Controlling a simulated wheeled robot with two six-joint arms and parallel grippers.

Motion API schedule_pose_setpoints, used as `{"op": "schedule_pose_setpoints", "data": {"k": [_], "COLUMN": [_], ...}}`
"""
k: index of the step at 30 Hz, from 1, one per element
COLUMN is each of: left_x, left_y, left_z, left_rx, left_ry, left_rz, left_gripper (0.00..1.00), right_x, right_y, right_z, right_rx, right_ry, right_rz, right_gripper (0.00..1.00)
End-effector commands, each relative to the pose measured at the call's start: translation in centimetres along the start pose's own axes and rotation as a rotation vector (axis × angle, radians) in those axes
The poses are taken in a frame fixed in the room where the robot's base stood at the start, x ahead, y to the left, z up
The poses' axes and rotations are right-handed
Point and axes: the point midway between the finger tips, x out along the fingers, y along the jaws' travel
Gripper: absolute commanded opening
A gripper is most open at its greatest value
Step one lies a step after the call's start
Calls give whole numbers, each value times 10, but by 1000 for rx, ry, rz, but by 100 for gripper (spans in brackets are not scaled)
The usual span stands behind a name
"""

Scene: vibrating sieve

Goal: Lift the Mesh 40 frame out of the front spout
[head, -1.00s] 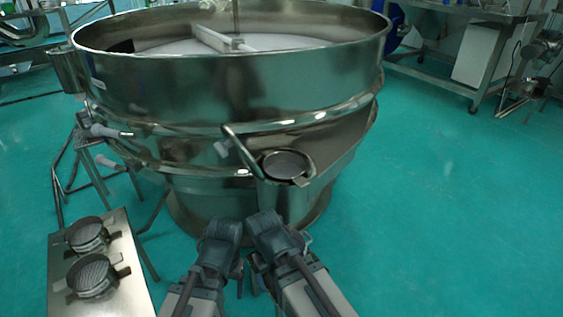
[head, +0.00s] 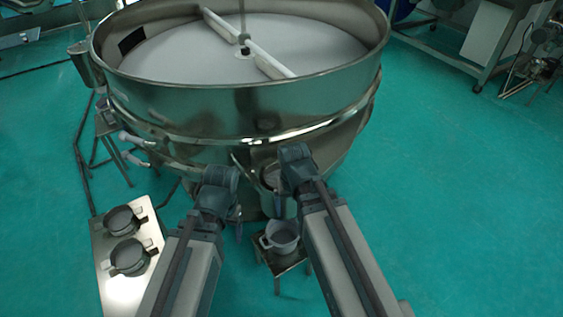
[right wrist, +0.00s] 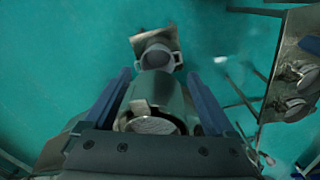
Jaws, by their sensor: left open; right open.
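The Mesh 40 frame (right wrist: 152,126), a round mesh disc with a small tab, sits in the front spout (right wrist: 164,97) in the right wrist view. In the head view the spout (head: 271,180) is partly hidden by my right arm. My right gripper (right wrist: 159,80) is open, its two blue fingers on either side of the spout; I cannot tell whether they touch anything. My left gripper (head: 237,218) hangs low, just left of the spout, and is open and apart from the frame.
A metal pot (head: 281,238) stands on a small stool (head: 290,263) below the spout. A steel side table (head: 122,291) at left holds two round frames (head: 124,221). The large sieve drum (head: 240,100) fills the upper middle.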

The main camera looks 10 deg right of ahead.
Motion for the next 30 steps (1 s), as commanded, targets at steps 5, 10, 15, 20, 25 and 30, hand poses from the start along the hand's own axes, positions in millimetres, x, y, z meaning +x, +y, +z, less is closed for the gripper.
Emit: {"op": "schedule_pose_setpoints", "data": {"k": [5, 10, 15, 20, 25, 30], "left_x": [-70, -99, -103, -102, -102, -102], "left_y": [-7, -9, -10, -10, -10, -10], "left_z": [4, 6, 6, 6, 6, 6], "left_rx": [-2, -3, -3, -3, -3, -3], "left_ry": [-1, -1, -1, -1, -1, -1], "left_rz": [1, 2, 2, 2, 2, 2], "left_gripper": [78, 78, 78, 78, 78, 78], "right_x": [-69, -98, -100, -99, -99, -99], "right_y": [16, 25, 24, 21, 18, 18], "right_z": [-20, -44, -63, -79, -87, -89], "right_rx": [194, 546, 914, 1224, 1427, 1494], "right_ry": [7, -2, -21, -36, -45, -48], "right_rz": [-14, -22, -17, -6, 5, 9], "right_gripper": [90, 90, 90, 90, 90, 90]}}
